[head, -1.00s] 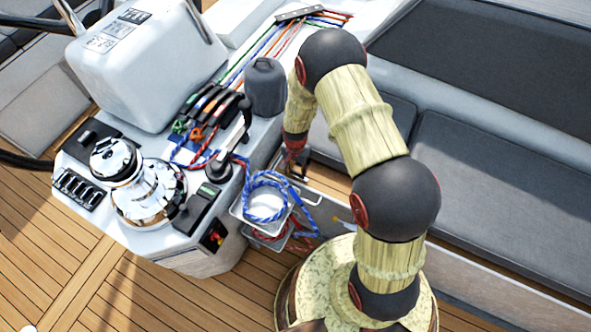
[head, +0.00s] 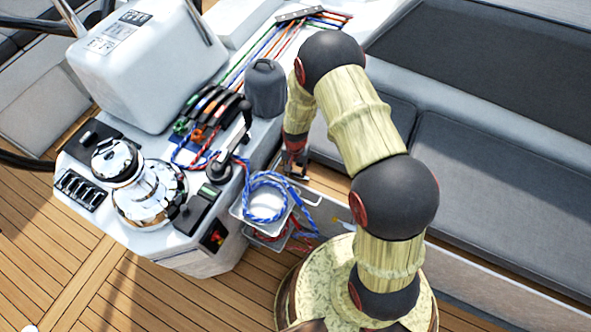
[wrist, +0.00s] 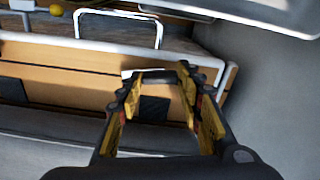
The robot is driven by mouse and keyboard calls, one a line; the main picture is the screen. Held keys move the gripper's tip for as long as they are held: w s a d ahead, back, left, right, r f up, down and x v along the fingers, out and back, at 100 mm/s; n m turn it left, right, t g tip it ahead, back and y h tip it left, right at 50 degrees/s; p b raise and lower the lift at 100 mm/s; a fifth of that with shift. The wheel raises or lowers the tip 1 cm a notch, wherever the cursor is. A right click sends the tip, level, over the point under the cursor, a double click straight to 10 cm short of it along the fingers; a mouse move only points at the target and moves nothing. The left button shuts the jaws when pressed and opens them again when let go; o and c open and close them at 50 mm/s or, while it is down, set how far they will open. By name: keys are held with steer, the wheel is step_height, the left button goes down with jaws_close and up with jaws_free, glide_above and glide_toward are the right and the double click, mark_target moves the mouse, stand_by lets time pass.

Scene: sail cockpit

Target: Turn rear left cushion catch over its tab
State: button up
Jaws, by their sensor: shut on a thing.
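In the wrist view my gripper (wrist: 158,82) reaches forward to a wooden panel (wrist: 65,82), its fingers on either side of a small pale metal piece (wrist: 150,72). It is shut on this piece, which appears to be the cushion catch; its exact angle is not clear. A dark square patch (wrist: 153,109), perhaps the tab, shows on the wood just below and between the fingers. In the head view my gripper (head: 296,164) is small and low beside the grey seat cushions (head: 375,118). The catch cannot be made out there.
A silver hoop handle (wrist: 118,28) stands beyond the panel in the wrist view. In the head view the console with a chrome winch (head: 140,190) and a tray of blue rope (head: 262,205) lie close left of my gripper. Teak deck (head: 60,245) is open at lower left.

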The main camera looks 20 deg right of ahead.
steer(key=n+p, duration=0.1)
steer(key=n, duration=0.3)
steer(key=shift+n, duration=0.3)
steer(key=n+p, duration=0.1)
steer(key=n, duration=0.2)
steer(key=shift+n, duration=0.3)
steer(key=n, duration=0.3)
steer(key=shift+n+p, duration=0.3)
steer(key=shift+n, duration=1.9)
steer(key=shift+p, duration=0.3)
steer(key=o, duration=1.2)
steer(key=shift+c, duration=0.2)
steer(key=shift+r, duration=0.15)
step_height(320, 180, up, 12)
